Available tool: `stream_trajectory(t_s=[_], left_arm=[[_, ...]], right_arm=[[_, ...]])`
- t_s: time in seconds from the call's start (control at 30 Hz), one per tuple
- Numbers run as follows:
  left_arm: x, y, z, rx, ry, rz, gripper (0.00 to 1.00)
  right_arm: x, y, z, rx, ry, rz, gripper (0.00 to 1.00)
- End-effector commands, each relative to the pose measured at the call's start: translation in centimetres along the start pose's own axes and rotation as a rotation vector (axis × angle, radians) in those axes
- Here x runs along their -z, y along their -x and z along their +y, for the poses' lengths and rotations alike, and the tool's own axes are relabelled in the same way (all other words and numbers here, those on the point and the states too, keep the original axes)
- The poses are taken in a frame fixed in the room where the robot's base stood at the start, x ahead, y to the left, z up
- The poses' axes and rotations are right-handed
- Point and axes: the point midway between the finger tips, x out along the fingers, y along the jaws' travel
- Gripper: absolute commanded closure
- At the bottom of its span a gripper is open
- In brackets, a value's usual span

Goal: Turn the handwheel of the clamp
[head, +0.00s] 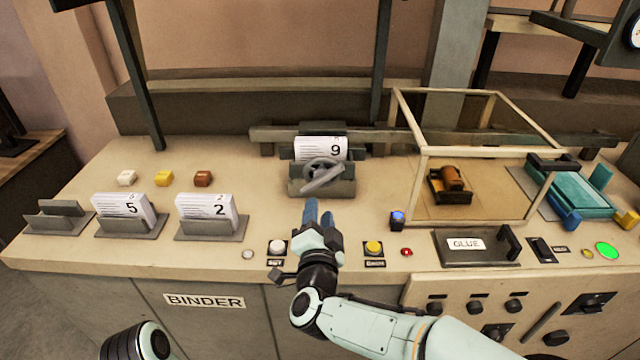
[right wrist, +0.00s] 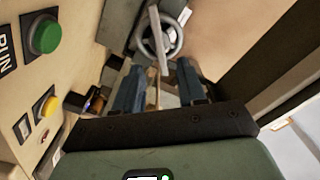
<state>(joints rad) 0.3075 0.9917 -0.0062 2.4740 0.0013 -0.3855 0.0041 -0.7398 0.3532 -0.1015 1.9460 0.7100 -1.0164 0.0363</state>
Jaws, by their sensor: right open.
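The clamp (head: 303,187) is a grey block at the middle of the bench, with a sheet stack marked 9 (head: 322,150) standing in it. Its grey handwheel (head: 337,164) is on the front, crossed by a slanted grey bar. The handwheel also shows at the top of the right wrist view (right wrist: 176,42), beyond the fingers. My right gripper (head: 318,207) is open, with blue fingers pointing at the clamp from in front and below in the picture. The fingers (right wrist: 160,80) look apart from the wheel, with nothing between them. My left gripper is out of view.
Holders with stacks marked 5 (head: 131,207) and 2 (head: 219,209) stand at left. A clear framed box (head: 475,152) stands right of the clamp. A white button (head: 277,246) and a yellow button (head: 374,247) flank my right gripper.

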Motion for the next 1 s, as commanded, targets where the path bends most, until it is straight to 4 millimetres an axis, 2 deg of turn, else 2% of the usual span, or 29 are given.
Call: stream_trajectory(t_s=[0.03,0.2,0.4,0.6,0.87,0.9,1.0], left_arm=[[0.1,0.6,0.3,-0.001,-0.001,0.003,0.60],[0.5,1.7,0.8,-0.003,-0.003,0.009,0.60],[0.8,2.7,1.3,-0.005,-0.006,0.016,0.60],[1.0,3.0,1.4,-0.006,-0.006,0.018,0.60],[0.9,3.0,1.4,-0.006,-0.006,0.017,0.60],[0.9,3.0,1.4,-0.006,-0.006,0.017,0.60],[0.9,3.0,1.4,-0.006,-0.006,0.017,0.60]], right_arm=[[0.2,-1.3,-0.1,-0.002,0.003,0.003,0.60],[0.2,-4.9,-0.1,-0.001,0.003,0.002,0.60],[0.1,-7.8,-0.1,-0.001,0.003,0.001,0.60],[0.0,-9.0,0.0,0.000,0.003,-0.001,0.60],[0.0,-9.0,0.1,0.000,0.002,-0.001,0.60],[0.0,-9.0,0.1,0.000,0.002,-0.001,0.73],[0.0,-9.0,0.1,0.000,0.002,-0.001,1.00]])
